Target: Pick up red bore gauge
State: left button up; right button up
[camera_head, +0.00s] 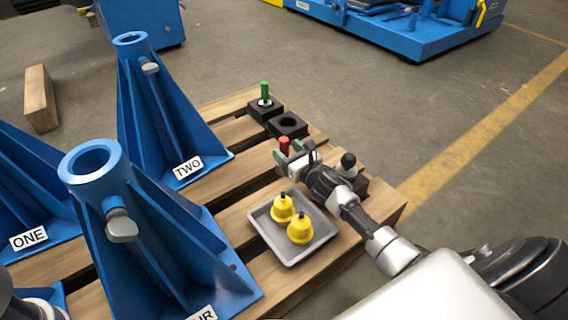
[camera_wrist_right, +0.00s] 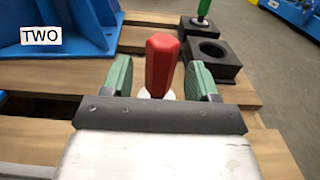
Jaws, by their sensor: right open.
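The red bore gauge (camera_head: 284,143) stands upright in front of my right gripper in the head view. In the right wrist view its red handle (camera_wrist_right: 161,62) rises between the two green fingers, with a white part below it. My right gripper (camera_head: 290,151) is open, with a finger on each side of the handle and visible gaps between. It also shows in the right wrist view (camera_wrist_right: 160,80). The gauge's lower end is hidden behind the gripper. My left gripper is not visible; only a bit of arm shows at the lower left of the head view.
A green-handled gauge (camera_head: 264,92) stands in a black block, beside an empty black holder (camera_head: 287,124). A grey tray (camera_head: 289,261) holds two yellow parts (camera_head: 300,229). Blue stands (camera_head: 150,110) fill the left.

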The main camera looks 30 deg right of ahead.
aim_at(280, 144)
jog(key=w, duration=0.1)
jog(key=w+b, duration=0.1)
jog(key=w, duration=0.2)
jog(key=shift+a+b, duration=0.25)
jog(key=shift+b, duration=0.15)
jog(key=shift+s, duration=0.1)
grip_shut()
dwell(0.8)
jog(key=shift+r, duration=0.15)
